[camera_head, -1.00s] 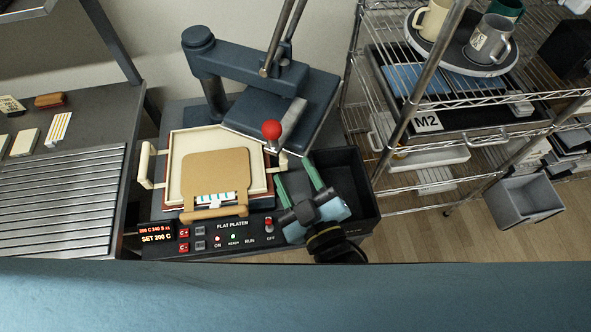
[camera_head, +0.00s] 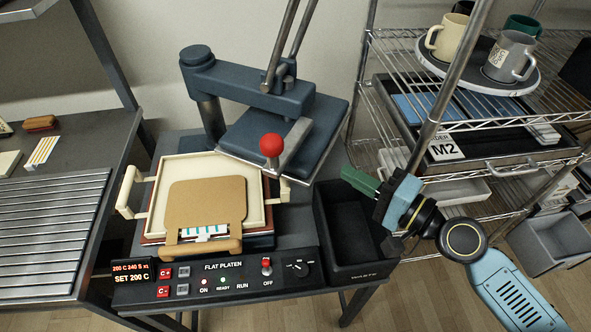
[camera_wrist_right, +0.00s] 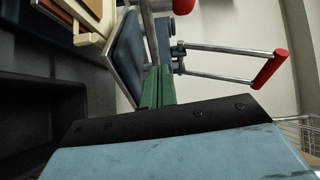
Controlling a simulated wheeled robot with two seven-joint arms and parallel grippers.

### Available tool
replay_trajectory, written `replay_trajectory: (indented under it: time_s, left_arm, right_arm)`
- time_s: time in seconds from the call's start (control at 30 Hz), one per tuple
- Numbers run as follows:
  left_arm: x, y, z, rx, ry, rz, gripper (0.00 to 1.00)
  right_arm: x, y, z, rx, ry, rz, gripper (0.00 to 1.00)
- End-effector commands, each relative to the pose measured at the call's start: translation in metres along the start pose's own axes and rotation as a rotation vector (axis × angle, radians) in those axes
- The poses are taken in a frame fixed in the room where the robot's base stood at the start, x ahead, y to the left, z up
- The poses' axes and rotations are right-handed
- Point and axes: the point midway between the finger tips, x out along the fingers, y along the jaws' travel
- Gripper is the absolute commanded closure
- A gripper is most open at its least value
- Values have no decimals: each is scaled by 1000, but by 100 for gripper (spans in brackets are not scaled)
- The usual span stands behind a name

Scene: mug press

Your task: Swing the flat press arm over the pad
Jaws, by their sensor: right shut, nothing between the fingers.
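The flat press arm (camera_head: 240,82) is dark blue and reaches right from its post at the back. Its blue platen (camera_head: 318,128) is swung out to the right and back, clear of most of the pad. A red knob (camera_head: 272,145) stands at its front; the platen also shows in the right wrist view (camera_wrist_right: 127,55). The pad (camera_head: 172,178) is a cream tray holding a tan board (camera_head: 207,200) with a white strip. My right gripper (camera_head: 362,181) has green fingers, shut and empty, above the black bin, right of the platen. My left gripper is out of view.
The black bin (camera_head: 338,215) is beside the press. The control panel (camera_head: 225,275) runs along the press's front. A wire rack (camera_head: 440,110) with mugs and trays stands at the right. A slatted table (camera_head: 50,230) is at the left.

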Motion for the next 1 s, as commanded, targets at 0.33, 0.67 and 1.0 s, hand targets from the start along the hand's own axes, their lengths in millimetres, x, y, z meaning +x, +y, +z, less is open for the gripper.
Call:
replay_trajectory:
  time_s: [0.33,0.67,1.0]
  left_arm:
    - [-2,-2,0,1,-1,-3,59]
    - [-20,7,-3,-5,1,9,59]
    - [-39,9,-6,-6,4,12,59]
  right_arm:
    - [15,-8,-3,108,-38,-17,100]
    - [85,-10,-1,106,-36,-18,100]
    - [105,-12,34,106,-38,-14,100]
